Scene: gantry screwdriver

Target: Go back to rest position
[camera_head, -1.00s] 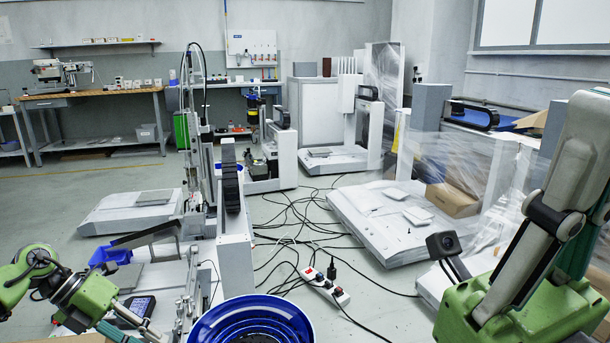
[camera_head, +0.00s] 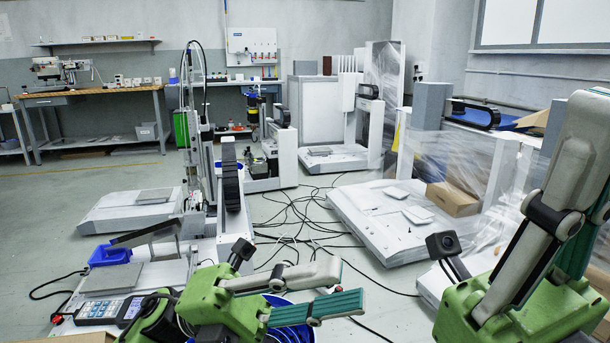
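My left gripper (camera_head: 348,287) reaches in low at the centre of the head view, its green body and teal-padded fingers pointing right. Its fingers are apart with nothing seen between them. It is in front of a blue round bowl (camera_head: 295,334), hiding most of it. My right gripper (camera_head: 572,180) stands upright close to the camera at the right edge, its green body below. It is partly cut off, so how far its fingers are apart cannot be told.
A gantry machine (camera_head: 232,190) stands left of centre, with a blue bin (camera_head: 109,256) and a keypad device (camera_head: 98,310) near its base. Cables (camera_head: 290,212) lie on the floor. A film-wrapped machine bed (camera_head: 385,225) stands to the right. Open floor (camera_head: 75,210) shows at the far left.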

